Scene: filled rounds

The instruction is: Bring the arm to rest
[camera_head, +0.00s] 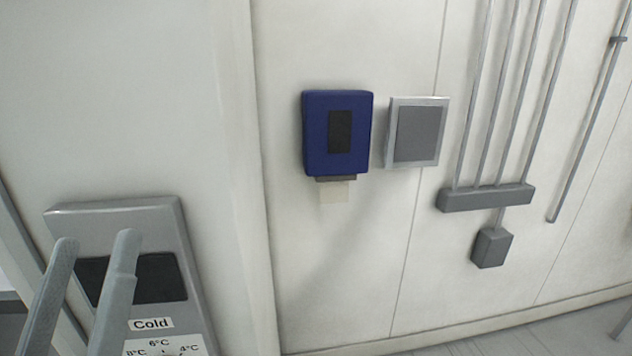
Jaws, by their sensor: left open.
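My left gripper (92,258) shows at the lower left. Its two grey fingers stand apart with nothing between them. They overlap a grey panel (120,215) with a dark screen and a "Cold" label with temperature marks. I cannot tell whether the fingers touch the panel. The rest of my left arm is below the picture. My right gripper and arm are not in view.
A blue dispenser (313,142) with pale paper under it hangs on the white wall. Beside it is a grey framed square (420,133). Pipes run down to a grey box (486,198) at the right. A strip of floor (560,335) shows at the bottom right.

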